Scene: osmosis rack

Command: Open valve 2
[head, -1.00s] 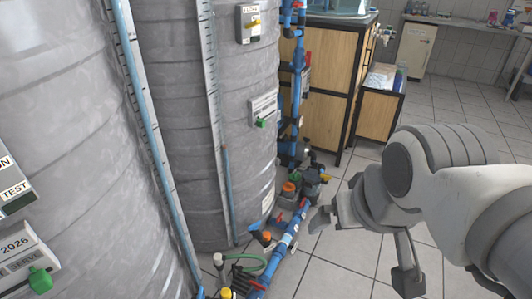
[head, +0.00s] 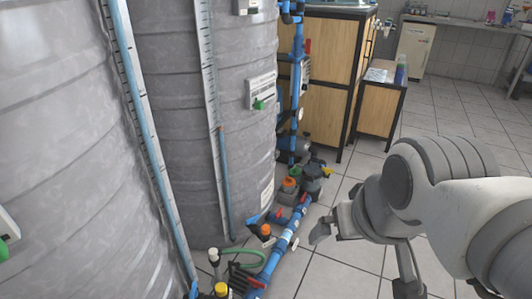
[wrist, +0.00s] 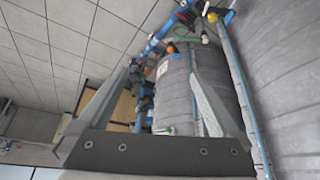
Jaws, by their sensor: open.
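A blue pipe (head: 280,246) with red valve handles runs along the floor at the foot of the grey tanks. One red handle (head: 279,212) stands near an orange cap, and another red handle (head: 253,282) is lower down by a yellow cap. I cannot read which valve is number 2. My gripper (head: 325,228) is to the right of the pipe and apart from it. In the wrist view my gripper (wrist: 158,78) is open and empty, its fingers wide apart. The blue pipe (wrist: 160,38) shows beyond the fingers there.
Grey tanks (head: 165,100) with upright gauge strips fill the left. A pump (head: 312,178) stands beyond the pipe's far end. A wooden cabinet (head: 326,70) stands behind it. The tiled floor (head: 432,115) is open to the right.

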